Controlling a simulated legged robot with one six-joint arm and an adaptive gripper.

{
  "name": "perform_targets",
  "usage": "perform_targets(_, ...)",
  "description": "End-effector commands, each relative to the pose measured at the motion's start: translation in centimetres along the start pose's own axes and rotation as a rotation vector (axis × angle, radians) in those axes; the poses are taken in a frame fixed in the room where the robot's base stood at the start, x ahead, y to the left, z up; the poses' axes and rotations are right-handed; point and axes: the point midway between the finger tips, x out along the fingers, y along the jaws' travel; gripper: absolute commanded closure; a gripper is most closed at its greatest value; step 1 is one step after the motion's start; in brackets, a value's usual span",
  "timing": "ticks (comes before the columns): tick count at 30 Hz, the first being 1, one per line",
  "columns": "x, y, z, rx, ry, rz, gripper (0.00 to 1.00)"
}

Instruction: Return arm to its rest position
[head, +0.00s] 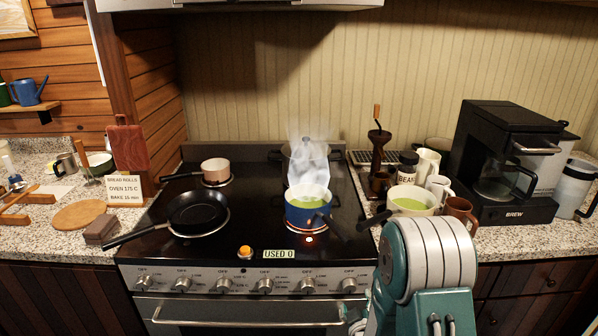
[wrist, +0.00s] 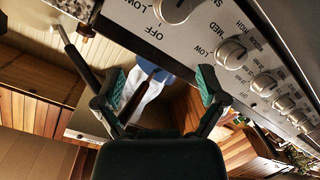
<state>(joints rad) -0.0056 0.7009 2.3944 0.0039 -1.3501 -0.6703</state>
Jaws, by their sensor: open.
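My arm (head: 428,265), teal with a white ribbed joint, rises at the lower right of the head view, in front of the stove and counter. My gripper is not clearly visible there. In the wrist view my gripper (wrist: 160,86) is open, its two teal-padded fingers spread wide with nothing held between them. The stove front with its knobs (wrist: 233,53) shows rolled over at the upper right of that view. Beyond the fingers are a partly hidden blue shape and a white steam-like patch.
A steaming blue pot (head: 308,212) of green liquid stands on a glowing burner, its dark handle pointing toward my arm. A frying pan (head: 196,212) and small pink pot (head: 215,170) are further left. A cream pan (head: 411,203), mugs and a coffee maker (head: 512,165) crowd the right counter.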

Motion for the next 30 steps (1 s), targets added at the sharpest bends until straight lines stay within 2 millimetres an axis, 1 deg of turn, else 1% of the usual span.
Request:
perform_targets(1,0.1,1.0,-1.3,0.024,-0.017,-0.013,0.09)
perform_targets(5,-0.3,2.8,-3.4,0.088,-0.087,-0.063,0.09)
perform_targets(8,-1.1,4.1,-5.1,0.137,-0.142,-0.097,0.09)
perform_targets(11,-2.2,5.3,-6.6,0.186,-0.200,-0.130,0.09)
perform_targets(14,-3.8,6.5,-8.0,0.234,-0.260,-0.160,0.09)
perform_targets(20,-8.1,8.5,-10.6,0.329,-0.384,-0.212,0.09)
perform_targets(23,-10.7,9.4,-11.7,0.375,-0.448,-0.233,0.09)
perform_targets(29,-16.9,10.7,-13.2,0.464,-0.583,-0.267,0.09)
perform_targets(30,-18.3,10.9,-13.5,0.482,-0.610,-0.272,0.09)
